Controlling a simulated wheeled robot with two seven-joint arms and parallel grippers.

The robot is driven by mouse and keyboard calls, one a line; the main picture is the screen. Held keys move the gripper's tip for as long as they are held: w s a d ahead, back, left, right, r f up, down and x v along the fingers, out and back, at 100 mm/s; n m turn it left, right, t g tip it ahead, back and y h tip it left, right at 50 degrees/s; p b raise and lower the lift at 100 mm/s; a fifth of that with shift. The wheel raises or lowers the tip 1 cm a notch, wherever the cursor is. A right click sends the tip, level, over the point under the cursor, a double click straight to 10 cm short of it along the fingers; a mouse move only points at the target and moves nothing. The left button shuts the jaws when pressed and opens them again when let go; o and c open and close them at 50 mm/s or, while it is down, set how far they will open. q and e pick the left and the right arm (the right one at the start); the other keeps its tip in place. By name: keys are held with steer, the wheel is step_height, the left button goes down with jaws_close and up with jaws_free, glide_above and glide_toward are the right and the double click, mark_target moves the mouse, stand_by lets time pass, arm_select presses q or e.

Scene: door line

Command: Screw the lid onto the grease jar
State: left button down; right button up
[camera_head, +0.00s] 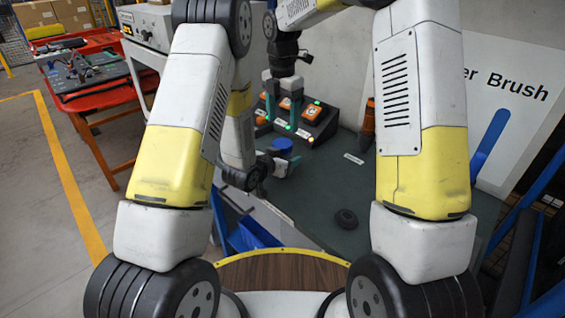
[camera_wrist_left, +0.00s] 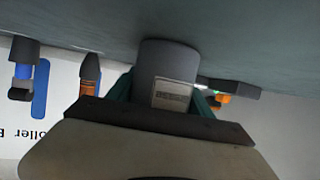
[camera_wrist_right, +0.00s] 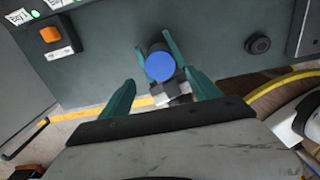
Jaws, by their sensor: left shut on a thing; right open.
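The grease jar (camera_wrist_left: 168,62) is a grey cylinder with a pale label. My left gripper (camera_head: 281,163) is shut around it above the bench, as the left wrist view shows. A round blue lid (camera_head: 282,146) sits on top of the jar, facing up; it also shows in the right wrist view (camera_wrist_right: 160,67). I cannot tell how tightly it sits. My right gripper (camera_head: 283,95) is open and empty above the lid, apart from it. In the right wrist view its teal fingers (camera_wrist_right: 160,77) stand wide, one on each side of the lid in the picture.
A small black round part (camera_head: 345,219) lies on the dark green bench (camera_head: 315,200). A blue bin (camera_head: 250,233) is below the bench's left edge.

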mark_target(282, 143)
step_height(282, 143, down, 8)
steer(key=shift+r, duration=0.1)
stand_by(0.4)
steer(key=c, duration=1.5)
steer(key=shift+o, duration=0.2)
steer(key=m, duration=0.3)
steer(key=o, duration=1.5)
